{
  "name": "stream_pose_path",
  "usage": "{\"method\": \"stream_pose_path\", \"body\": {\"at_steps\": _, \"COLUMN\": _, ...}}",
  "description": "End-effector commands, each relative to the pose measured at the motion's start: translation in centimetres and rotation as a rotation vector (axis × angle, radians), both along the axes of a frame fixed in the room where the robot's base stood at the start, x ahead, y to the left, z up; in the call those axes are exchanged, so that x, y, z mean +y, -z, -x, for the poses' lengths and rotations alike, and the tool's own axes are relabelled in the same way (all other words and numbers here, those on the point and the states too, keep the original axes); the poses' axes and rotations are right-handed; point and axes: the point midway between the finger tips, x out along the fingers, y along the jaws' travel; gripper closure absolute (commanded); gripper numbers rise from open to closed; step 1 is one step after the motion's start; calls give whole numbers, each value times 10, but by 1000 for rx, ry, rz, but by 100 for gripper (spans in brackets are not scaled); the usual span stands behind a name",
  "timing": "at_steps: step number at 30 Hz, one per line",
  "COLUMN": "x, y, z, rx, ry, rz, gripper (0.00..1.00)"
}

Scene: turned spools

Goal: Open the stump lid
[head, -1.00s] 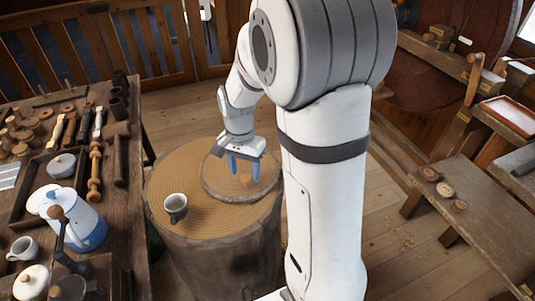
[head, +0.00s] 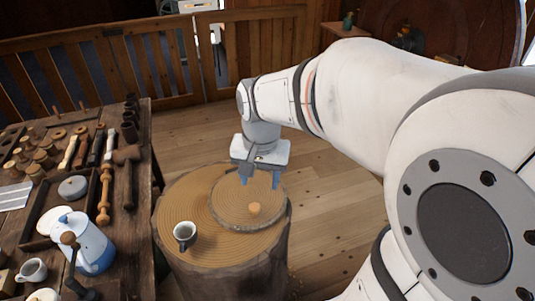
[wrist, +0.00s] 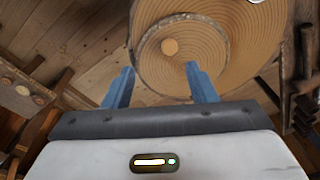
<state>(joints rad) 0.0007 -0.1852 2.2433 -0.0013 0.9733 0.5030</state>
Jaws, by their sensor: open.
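The stump (head: 225,255) is a thick round log with a ringed wooden top, standing on the floor. Its lid (head: 240,190) is a round disc with a dark bark rim, lying flat on the top, with a small wooden knob (head: 254,209) in its middle. The lid also shows in the wrist view (wrist: 190,75), with its knob (wrist: 169,46). My gripper (head: 261,181) is above the far part of the lid, apart from the knob. In the wrist view its blue fingers (wrist: 160,86) are spread with nothing between them.
A workbench (head: 140,200) with tools, a blue-and-white pot (head: 92,248) and a white cup (head: 31,270) is at left. A wooden railing (head: 150,60) runs behind; floor right of the stump is clear.

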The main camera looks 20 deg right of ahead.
Motion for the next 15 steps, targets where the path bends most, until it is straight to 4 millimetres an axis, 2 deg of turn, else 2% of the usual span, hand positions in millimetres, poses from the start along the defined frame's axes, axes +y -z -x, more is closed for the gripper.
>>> {"method": "stream_pose_path", "body": {"at_steps": 1, "x": 0, "y": -15, "z": 8, "rx": -16, "ry": -32, "rz": 4, "gripper": 48}}
{"method": "stream_pose_path", "body": {"at_steps": 3, "x": 0, "y": -25, "z": 17, "rx": -34, "ry": -79, "rz": 11, "gripper": 48}}
{"method": "stream_pose_path", "body": {"at_steps": 15, "x": 0, "y": -75, "z": 68, "rx": -135, "ry": -349, "rz": 64, "gripper": 48}}
